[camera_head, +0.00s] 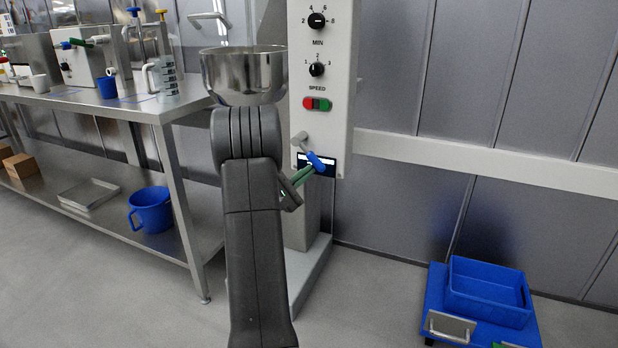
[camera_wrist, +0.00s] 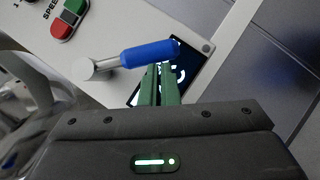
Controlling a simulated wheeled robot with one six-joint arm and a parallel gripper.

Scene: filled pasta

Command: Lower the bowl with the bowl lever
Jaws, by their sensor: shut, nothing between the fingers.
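The bowl lever has a blue grip (camera_head: 320,161) on a grey hub, low on the front of the pale mixer (camera_head: 317,215). In the wrist view the blue grip (camera_wrist: 150,53) runs right from the hub (camera_wrist: 84,68), tilted slightly up. My gripper (camera_head: 309,170) has green fingers that are shut and empty. Its fingertips (camera_wrist: 160,68) are right at the lower side of the blue grip; I cannot tell if they touch. The steel bowl (camera_head: 243,75) sits high at the mixer's left side, its lower part hidden by my arm.
Red and green buttons (camera_head: 316,104) and two dials are above the lever. A steel table (camera_head: 150,112) with equipment stands at the left. A blue crate (camera_head: 488,290) on a blue cart is on the floor at the right. The floor between mixer and cart is clear.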

